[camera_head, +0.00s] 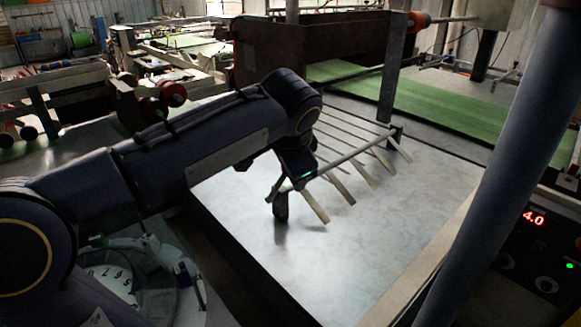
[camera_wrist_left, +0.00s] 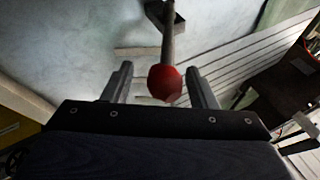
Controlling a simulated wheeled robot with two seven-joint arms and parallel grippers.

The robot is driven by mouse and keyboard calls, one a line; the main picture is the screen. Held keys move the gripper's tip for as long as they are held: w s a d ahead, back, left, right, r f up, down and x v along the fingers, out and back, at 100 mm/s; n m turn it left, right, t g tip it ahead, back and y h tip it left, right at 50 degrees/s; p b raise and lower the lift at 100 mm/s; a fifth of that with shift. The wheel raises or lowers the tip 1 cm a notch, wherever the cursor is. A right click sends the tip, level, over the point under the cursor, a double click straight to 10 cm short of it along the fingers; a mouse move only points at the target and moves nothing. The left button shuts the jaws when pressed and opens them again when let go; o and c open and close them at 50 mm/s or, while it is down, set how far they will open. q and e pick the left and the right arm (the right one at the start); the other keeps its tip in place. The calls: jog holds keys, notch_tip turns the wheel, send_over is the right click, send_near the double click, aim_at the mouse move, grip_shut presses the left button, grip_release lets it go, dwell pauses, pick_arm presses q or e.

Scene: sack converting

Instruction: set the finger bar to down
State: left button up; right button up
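The finger bar (camera_head: 347,160) is a pale rod across the light metal table, with several slats crossing it. I cannot tell whether the slats touch the table. In the left wrist view, a lever with a red knob (camera_wrist_left: 165,83) points at my left gripper (camera_wrist_left: 160,86). The knob sits between the two fingertips, with gaps on both sides. The gripper is open. In the head view, my left gripper (camera_head: 294,168) is at the near end of the bar; its fingers and the knob are hidden there. My right gripper is not in view.
The light table (camera_head: 400,232) has clear surface in front of the bar. A dark post (camera_head: 281,208) stands under the bar's near end. A brown trough (camera_head: 310,45) and a green belt (camera_head: 440,113) lie behind. A control panel (camera_head: 535,250) with a red 4.0 is at right.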

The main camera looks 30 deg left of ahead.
pick_arm(q)
jog(key=shift+r, duration=0.1)
jog(key=v, duration=0.7)
jog(key=shift+s+r+p, duration=0.2)
jog(key=shift+r+p, duration=0.1)
jog(key=shift+f, duration=0.1)
jog(key=s+d+f+n+h, duration=0.3)
jog(key=s+f, duration=0.5)
jog(key=f, duration=0.3)
jog(key=s+d+f+n+h, duration=0.3)
jog(key=s+f, duration=0.5)
jog(key=f, duration=0.3)
jog(key=shift+s+d+f+n+h, duration=0.25)
jog(key=shift+s+d+n+h, duration=0.2)
jog(key=shift+n, duration=0.55)
jog(key=shift+c, duration=0.4)
